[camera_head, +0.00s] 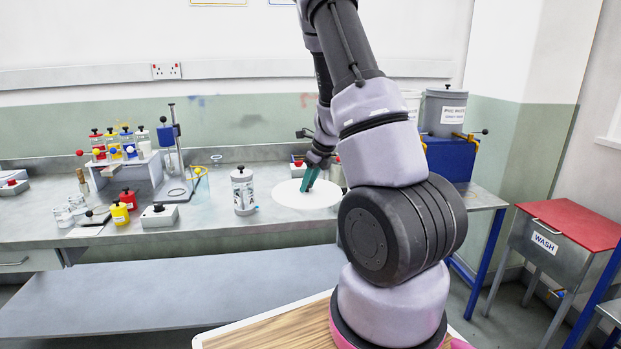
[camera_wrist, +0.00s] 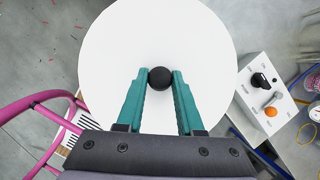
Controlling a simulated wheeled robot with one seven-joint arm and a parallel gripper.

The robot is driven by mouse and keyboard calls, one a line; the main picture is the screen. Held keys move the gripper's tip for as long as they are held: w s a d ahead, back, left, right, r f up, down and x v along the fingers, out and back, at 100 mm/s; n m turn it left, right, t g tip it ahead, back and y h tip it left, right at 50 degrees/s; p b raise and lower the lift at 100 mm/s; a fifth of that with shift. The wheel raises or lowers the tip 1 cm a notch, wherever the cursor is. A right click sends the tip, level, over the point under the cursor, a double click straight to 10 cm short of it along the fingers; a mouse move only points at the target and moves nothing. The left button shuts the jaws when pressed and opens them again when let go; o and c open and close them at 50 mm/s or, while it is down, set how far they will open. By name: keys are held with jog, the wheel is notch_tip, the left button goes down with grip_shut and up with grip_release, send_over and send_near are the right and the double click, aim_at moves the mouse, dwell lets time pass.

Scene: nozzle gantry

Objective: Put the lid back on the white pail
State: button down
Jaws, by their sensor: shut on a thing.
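The lid is a flat white disc (camera_head: 303,196) with a round black knob. In the wrist view, the lid (camera_wrist: 115,50) fills the upper middle. My gripper (camera_head: 311,180) has its teal fingers shut on the black knob (camera_wrist: 160,78), one finger on each side. The lid looks level, hanging below the fingers at about the bench front in the head view. A white pail (camera_head: 411,101) stands at the back right beside the grey bin; my arm hides most of it, and I cannot see its whole rim.
A grey lidded bin (camera_head: 445,108) stands on a blue stand (camera_head: 451,158). A red-topped WASH cabinet (camera_head: 566,235) is at right. A white control box (camera_wrist: 268,103) shows beside the lid.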

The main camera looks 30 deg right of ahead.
jog(key=s+a+f+n+g, duration=0.2)
jog(key=f+n, duration=0.4)
jog(key=n, duration=0.4)
jog(key=s+a+f+n+g+h, duration=0.1)
jog(key=a+f+n, duration=0.4)
jog(key=n, duration=0.5)
jog(key=s+a+f+n+g+h, duration=0.1)
jog(key=s+a+f+n+g, duration=0.1)
jog(key=f+n+g, duration=0.3)
notch_tip(320, 180, down, 4)
jog(key=a+n, duration=0.1)
jog(key=n, duration=0.4)
jog(key=shift+s+a+g, duration=0.25)
jog(key=shift+s+g, duration=0.05)
jog(key=shift+s, duration=0.1)
